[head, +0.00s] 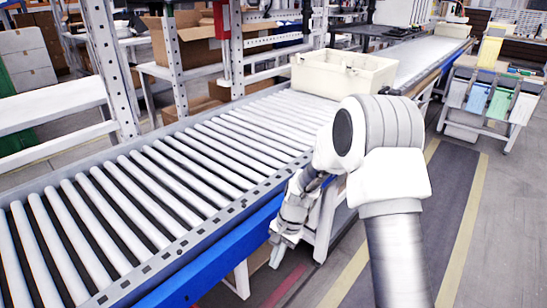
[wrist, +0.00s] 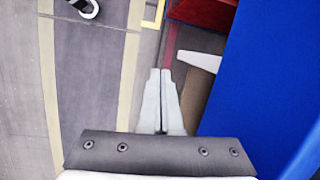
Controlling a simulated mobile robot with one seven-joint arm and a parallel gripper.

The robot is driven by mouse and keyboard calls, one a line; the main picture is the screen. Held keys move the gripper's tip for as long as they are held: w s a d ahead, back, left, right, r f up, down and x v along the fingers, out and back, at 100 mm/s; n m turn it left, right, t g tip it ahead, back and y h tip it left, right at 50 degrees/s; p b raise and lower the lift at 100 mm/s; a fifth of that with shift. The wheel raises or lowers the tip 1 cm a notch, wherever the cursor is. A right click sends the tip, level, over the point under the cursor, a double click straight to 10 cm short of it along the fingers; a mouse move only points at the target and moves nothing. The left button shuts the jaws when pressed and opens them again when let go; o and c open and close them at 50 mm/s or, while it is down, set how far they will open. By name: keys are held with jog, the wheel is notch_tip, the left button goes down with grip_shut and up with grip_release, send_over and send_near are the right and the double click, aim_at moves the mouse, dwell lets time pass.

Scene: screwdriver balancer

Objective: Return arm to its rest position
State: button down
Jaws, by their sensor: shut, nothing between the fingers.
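My gripper (head: 277,256) hangs low beside the near side of the roller conveyor (head: 215,160), in front of its blue side rail (head: 232,252) in the head view. It points down toward the floor. In the wrist view my gripper (wrist: 160,72) has its two pale fingers together, with nothing between them. My white arm is bent at the right of the head view, its elbow raised above the gripper. No object is held.
A cream bin (head: 342,73) stands on the far part of the conveyor. The blue side (wrist: 262,70) is close at the right of the wrist view. Open floor (wrist: 92,80) with a dark strip lies left. A small cart (head: 490,98) with coloured bins stands at the back right.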

jog(key=s+d+r+n+t+h, duration=0.1)
jog(key=s+d+r, duration=0.15)
jog(key=r, duration=0.45)
jog(key=s+d+r+n+t, duration=0.1)
jog(key=s+d+r, duration=0.15)
jog(key=r, duration=0.55)
jog(key=s+d+r+n+t+h, duration=0.1)
jog(key=s+d+r+n, duration=0.15)
jog(key=r, duration=0.45)
jog(key=s+d+r+n+t+h, duration=0.1)
jog(key=s+d+r+t, duration=0.2)
jog(key=s, duration=0.5)
jog(key=s+d+r+n+t, duration=0.1)
jog(key=s+d+r, duration=0.2)
jog(key=s+r, duration=0.3)
notch_tip(320, 180, up, 20)
jog(key=s+p, duration=0.1)
jog(key=p, duration=2)
jog(key=shift+s+r, duration=0.15)
jog(key=shift+s, duration=0.05)
jog(key=shift+a, duration=0.25)
